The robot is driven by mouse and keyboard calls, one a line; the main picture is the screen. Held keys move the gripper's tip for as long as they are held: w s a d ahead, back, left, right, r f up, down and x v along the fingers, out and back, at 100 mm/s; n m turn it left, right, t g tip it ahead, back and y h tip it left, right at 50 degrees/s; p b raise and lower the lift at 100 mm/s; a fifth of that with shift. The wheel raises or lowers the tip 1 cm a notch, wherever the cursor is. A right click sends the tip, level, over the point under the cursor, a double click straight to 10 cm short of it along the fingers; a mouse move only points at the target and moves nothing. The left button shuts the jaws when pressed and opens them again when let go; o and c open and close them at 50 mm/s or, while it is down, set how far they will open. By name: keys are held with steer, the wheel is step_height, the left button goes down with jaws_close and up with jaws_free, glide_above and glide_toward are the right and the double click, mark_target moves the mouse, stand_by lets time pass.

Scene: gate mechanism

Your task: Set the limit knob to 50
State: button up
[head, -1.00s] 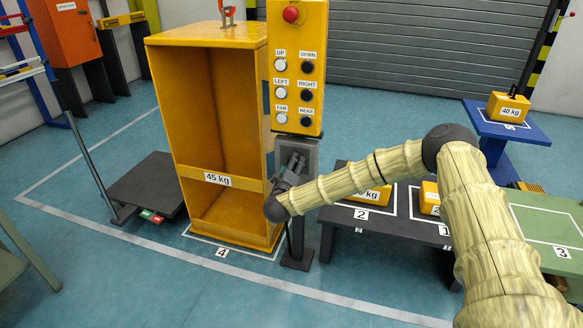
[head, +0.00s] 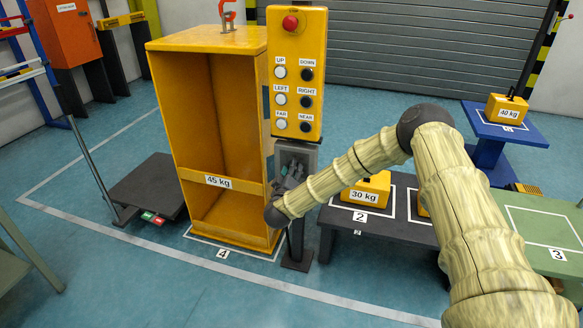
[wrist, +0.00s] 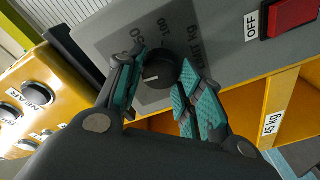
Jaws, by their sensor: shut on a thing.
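The limit knob (wrist: 158,72) is a round black dial with a white pointer line, on a grey panel. The panel carries the markings 50, 100 and LIMIT KG, which appear tilted in the wrist view. The pointer line lies toward the picture's left; the 50 marking sits above and left of the knob. My gripper (wrist: 160,88) has its teal-padded fingers on either side of the knob, shut on it. In the head view my gripper (head: 290,177) is at the grey control post (head: 298,240), and the knob is hidden there.
A red switch (wrist: 293,15) labelled OFF is on the same panel. The yellow button pendant (head: 297,75) hangs just above my gripper. The tall yellow 45 kg frame (head: 165,140) stands close on the left. A dark table (head: 400,232) with yellow weights is on the right.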

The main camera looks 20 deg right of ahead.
steer(key=shift+m+h+b, duration=0.35)
steer(key=shift+m+h, duration=0.15)
steer(key=shift+m, duration=3.3)
steer(key=shift+m+h+b, duration=0.35)
steer(key=shift+m+h, duration=0.15)
steer(key=shift+m, duration=3.3)
steer(key=o, duration=1)
steer(key=shift+d, duration=0.1)
steer(key=shift+f, duration=0.1)
steer(key=shift+s, duration=0.1)
